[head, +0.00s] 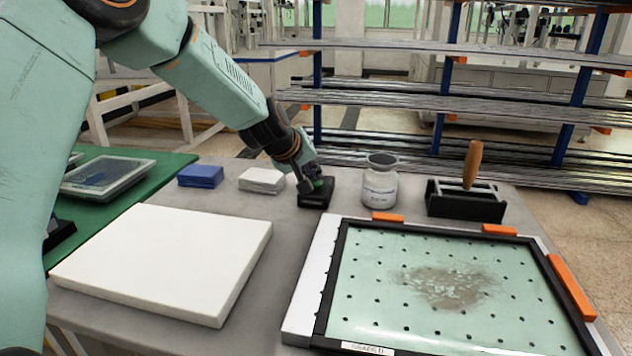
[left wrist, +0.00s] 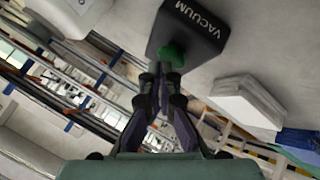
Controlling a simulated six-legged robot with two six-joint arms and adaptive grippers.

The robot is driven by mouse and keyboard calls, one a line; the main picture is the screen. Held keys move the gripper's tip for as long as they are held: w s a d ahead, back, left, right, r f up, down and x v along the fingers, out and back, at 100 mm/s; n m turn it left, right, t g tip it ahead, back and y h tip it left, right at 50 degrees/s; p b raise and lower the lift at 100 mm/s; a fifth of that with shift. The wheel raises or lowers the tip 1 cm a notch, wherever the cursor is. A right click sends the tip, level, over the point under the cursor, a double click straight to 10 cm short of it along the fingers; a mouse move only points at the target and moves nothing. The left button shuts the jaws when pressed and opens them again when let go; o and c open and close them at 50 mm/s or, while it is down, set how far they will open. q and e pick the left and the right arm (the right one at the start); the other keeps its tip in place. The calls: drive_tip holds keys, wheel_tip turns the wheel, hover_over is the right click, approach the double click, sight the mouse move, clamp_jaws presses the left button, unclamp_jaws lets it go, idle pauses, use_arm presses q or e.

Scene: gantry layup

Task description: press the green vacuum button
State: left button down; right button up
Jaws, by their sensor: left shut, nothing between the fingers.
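The vacuum box (head: 316,195) is a small black block on the grey table, behind the framed plate. In the left wrist view the black box (left wrist: 188,28) carries the word VACUUM, and the green button (left wrist: 172,56) shows on it. My left gripper (head: 312,183) is shut and empty, pointing down at the box. In the left wrist view its fingertips (left wrist: 162,72) are right at the green button and partly cover it. They look to be touching or almost touching it; I cannot tell whether the button is pushed in. My right gripper is not in view.
A white jar (head: 380,183) stands just right of the box, with a black holder and wooden-handled tool (head: 472,165) further right. White (head: 262,180) and blue (head: 200,176) stacks lie left. A white slab (head: 165,258) and the framed perforated plate (head: 420,330) fill the front.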

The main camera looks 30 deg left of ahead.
use_arm(q)
drive_tip(key=shift+f, duration=0.1)
idle(0.6)
drive_tip(key=shift+f+b, duration=0.35)
drive_tip(key=shift+b, duration=0.15)
drive_tip(key=shift+s, duration=0.1)
drive_tip(key=shift+r+p, duration=0.4)
wheel_tip(320, 180, up, 6)
drive_tip(key=p, duration=0.6)
drive_tip(key=shift+r, duration=0.1)
